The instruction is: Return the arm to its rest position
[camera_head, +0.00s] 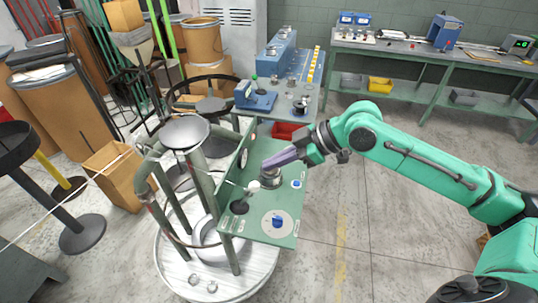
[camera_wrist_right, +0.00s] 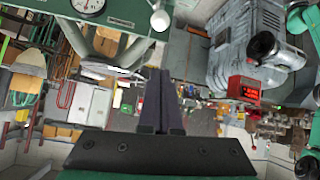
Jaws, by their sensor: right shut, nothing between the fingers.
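My right arm (camera_head: 420,158) is green and reaches in from the right in the head view. Its gripper (camera_head: 268,166) has dark purple fingers and hangs over the green panel (camera_head: 257,226) of the coiling machine. The fingers are shut with nothing between them; they also show pressed together in the right wrist view (camera_wrist_right: 158,75). The fingertips overlap a dark round part on the panel, and I cannot tell whether they touch it. My left gripper is not in view.
The panel carries a blue knob (camera_head: 278,221) and a round gauge (camera_head: 244,158). A red bin (camera_head: 288,131) lies just behind it. A workbench (camera_head: 400,48) stands along the back wall. Bare floor (camera_head: 390,240) lies below and right of my arm.

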